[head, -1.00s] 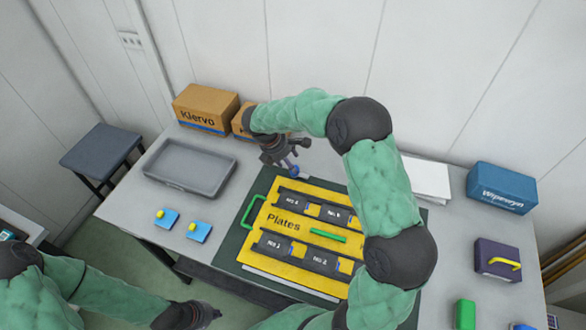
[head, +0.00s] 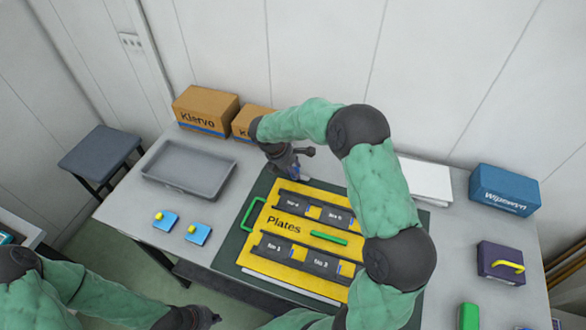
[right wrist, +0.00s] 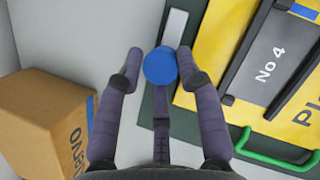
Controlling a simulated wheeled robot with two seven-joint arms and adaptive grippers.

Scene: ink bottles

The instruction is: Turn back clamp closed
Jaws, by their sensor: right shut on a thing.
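The back clamp has a round blue knob (right wrist: 160,67) and a pale grey bar (right wrist: 176,28) in the right wrist view. The bar points up the picture, over the dark green base and beside the yellow Plates board (right wrist: 214,62). My right gripper (right wrist: 158,62) is shut on the blue knob, with fingers on both sides of it. In the head view my right gripper (head: 296,172) is at the board's back edge and mostly hides the clamp. The yellow board (head: 284,225) lies flat on the green base. My left gripper (head: 206,315) hangs low at the front; its fingers are unclear.
Cardboard boxes (head: 206,108) stand behind and left of my right gripper. A grey tray (head: 190,168) and two blue pads with yellow knobs (head: 199,234) are at left. A blue box (head: 503,190) and a purple box (head: 500,262) are at right. My right arm hides part of the board.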

